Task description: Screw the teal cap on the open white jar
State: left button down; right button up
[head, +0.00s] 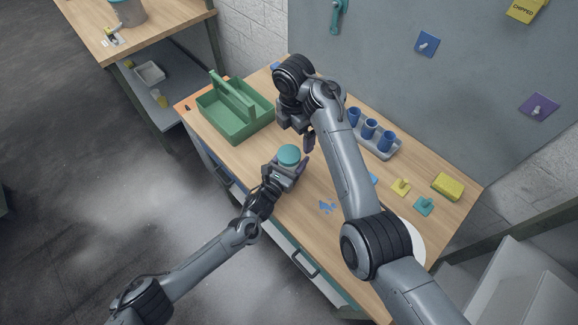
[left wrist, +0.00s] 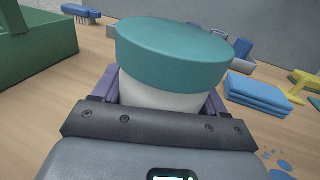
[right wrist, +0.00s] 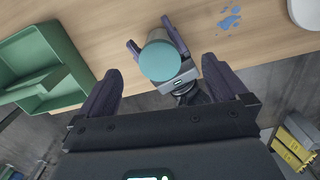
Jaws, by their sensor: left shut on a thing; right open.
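The white jar (left wrist: 160,98) stands in my left gripper (head: 287,170), which is shut on its body. The teal cap (left wrist: 172,55) sits on top of the jar and covers its mouth. It looks slightly tilted in the left wrist view; whether it is threaded on cannot be told. The cap also shows from above in the head view (head: 288,154) and in the right wrist view (right wrist: 160,61). My right gripper (right wrist: 162,76) is open and empty, near the cap and apart from it, with the cap seen beyond and between its fingers.
A green tool carrier (head: 238,132) stands left of the jar. A grey tray with several blue cups (head: 370,129) is at the back right. A yellow sponge (head: 448,185) and small yellow (head: 401,187) and teal (head: 424,206) pieces lie right. Blue marks (head: 327,207) lie near the front edge.

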aim_at(289, 154)
jog(key=shift+s+a+r+n, duration=0.1)
jog(key=shift+s+a+n, duration=0.15)
jog(key=shift+a, duration=0.25)
jog(key=shift+s+a+r+n, duration=0.1)
jog(key=shift+s+a+n, duration=0.05)
jog(key=shift+a+n, duration=0.25)
jog(key=shift+f, duration=4)
